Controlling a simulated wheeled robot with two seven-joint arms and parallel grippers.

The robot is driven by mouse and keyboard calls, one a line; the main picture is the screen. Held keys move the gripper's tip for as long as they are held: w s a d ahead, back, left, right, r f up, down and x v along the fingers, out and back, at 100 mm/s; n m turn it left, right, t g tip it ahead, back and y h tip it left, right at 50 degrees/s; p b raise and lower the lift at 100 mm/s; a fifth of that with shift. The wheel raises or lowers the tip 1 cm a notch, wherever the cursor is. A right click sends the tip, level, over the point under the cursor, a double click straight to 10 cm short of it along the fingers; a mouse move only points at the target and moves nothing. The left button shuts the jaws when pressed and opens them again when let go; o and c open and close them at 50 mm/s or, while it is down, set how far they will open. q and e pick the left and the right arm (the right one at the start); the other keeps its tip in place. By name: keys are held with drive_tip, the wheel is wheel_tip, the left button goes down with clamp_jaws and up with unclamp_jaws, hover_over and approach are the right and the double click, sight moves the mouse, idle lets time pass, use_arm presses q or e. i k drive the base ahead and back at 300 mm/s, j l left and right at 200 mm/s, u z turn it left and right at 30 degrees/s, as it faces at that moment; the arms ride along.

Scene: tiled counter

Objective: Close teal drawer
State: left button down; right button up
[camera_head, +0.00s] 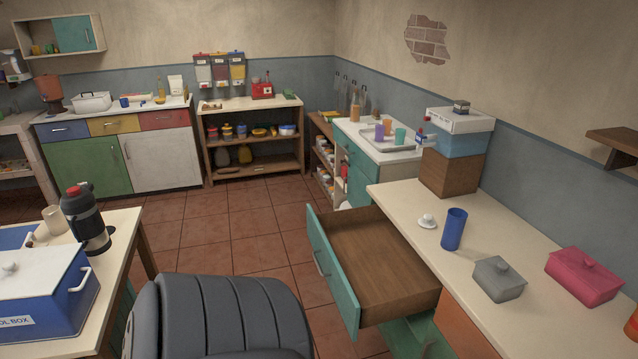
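The teal drawer (333,271) is pulled far out from under the white counter at the right. Its teal front with a metal handle (319,262) faces left, and its brown wooden inside (378,262) looks empty. Neither of my grippers shows in the head view, so nothing of mine is seen touching the drawer.
A dark padded chair (222,312) stands at the bottom centre, left of the drawer. A table (122,232) with a blue box (58,300) and flask (85,218) is at the left. The counter (405,202) holds a blue cup (453,229). Tiled floor (262,232) lies open beyond the chair.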

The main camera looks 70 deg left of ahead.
sight(373, 276)
drive_tip(key=u, duration=2.1)
